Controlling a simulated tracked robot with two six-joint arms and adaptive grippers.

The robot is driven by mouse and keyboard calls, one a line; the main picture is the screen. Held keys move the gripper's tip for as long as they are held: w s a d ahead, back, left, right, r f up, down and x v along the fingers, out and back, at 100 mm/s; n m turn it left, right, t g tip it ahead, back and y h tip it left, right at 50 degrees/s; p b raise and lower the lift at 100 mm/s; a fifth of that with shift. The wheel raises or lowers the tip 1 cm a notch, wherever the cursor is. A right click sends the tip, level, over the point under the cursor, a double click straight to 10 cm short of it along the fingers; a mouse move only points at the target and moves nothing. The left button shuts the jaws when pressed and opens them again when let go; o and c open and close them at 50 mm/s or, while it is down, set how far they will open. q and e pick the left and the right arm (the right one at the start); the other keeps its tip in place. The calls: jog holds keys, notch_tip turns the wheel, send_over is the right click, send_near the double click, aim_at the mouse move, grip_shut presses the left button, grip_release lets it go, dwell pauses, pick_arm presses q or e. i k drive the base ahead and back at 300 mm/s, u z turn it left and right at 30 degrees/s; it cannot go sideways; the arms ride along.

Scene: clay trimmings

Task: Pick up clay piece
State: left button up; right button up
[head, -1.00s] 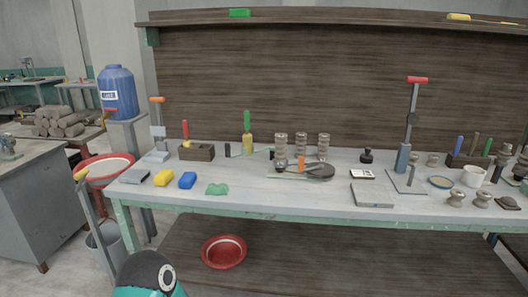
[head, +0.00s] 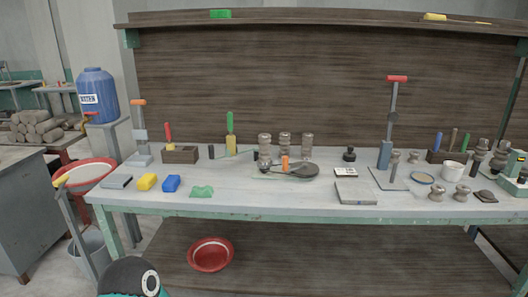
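I cannot tell for sure which item is the clay piece. A small dark grey-brown lump (head: 486,196) lies near the front right of the workbench (head: 300,208). Grey-brown spool-shaped pieces (head: 462,190) stand beside it, and similar stacked ones (head: 285,142) stand at the middle back. Neither gripper is in view. Only a rounded black and teal part of my own arm shows at the bottom left, well in front of the bench.
A white cup (head: 453,171) and a grey slab (head: 355,193) stand to the right. A red basin (head: 211,254) sits on the lower shelf.

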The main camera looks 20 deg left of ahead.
aim_at(265, 140)
jog(key=z, duration=1.7)
jog(key=i, duration=0.1)
jog(key=u, duration=2.95)
jog(key=i, duration=0.2)
jog(key=u, duration=1.6)
jog(key=k, duration=0.55)
jog(key=z, duration=0.85)
jog(key=k, duration=0.75)
jog(key=z, duration=0.95)
jog(key=i, duration=1.45)
jog(key=u, duration=0.4)
